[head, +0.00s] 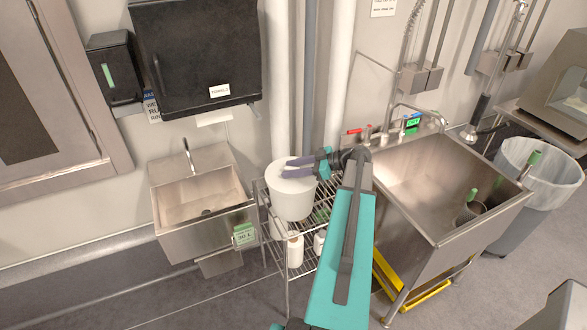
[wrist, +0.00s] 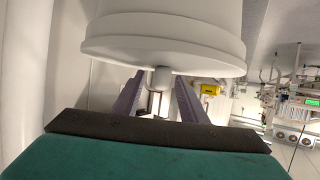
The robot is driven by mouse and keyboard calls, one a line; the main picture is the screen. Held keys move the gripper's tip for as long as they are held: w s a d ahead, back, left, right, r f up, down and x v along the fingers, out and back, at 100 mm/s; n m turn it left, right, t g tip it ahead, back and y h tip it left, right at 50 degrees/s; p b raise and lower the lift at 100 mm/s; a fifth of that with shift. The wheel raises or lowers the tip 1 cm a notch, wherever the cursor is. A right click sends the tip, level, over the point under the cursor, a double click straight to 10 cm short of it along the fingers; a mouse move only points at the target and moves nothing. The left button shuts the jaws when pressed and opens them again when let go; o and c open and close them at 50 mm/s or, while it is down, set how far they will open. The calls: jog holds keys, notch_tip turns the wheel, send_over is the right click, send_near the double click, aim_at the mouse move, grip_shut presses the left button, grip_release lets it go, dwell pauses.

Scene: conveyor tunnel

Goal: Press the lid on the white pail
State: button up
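The white pail (head: 291,204) stands upright on the wire rack between the two sinks. Its white lid (head: 281,180) is on top, with a wider rim that also shows in the wrist view (wrist: 160,47). That view shows the pail upside down. No gap between lid and pail is clear. A small white knob (wrist: 161,79) sticks out from the lid's middle. My gripper (head: 286,167) reaches in from the right, over the lid. In the wrist view its two purple fingers (wrist: 159,86) flank the knob, apart, with space on both sides. The fingers hide part of the lid in the head view.
The wire rack (head: 287,240) holds white rolls or bottles lower down. A small steel sink (head: 200,195) stands left, a large steel sink (head: 425,180) right. White pipes (head: 341,70) rise behind the pail. A black dispenser (head: 197,50) hangs upper left. Floor is clear at lower left.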

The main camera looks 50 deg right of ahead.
dwell(0.3)
jog(key=b+v, duration=0.3)
jog(key=v, duration=1.1)
jog(key=shift+b, duration=0.4)
jog(key=shift+w, duration=0.1)
dwell(0.5)
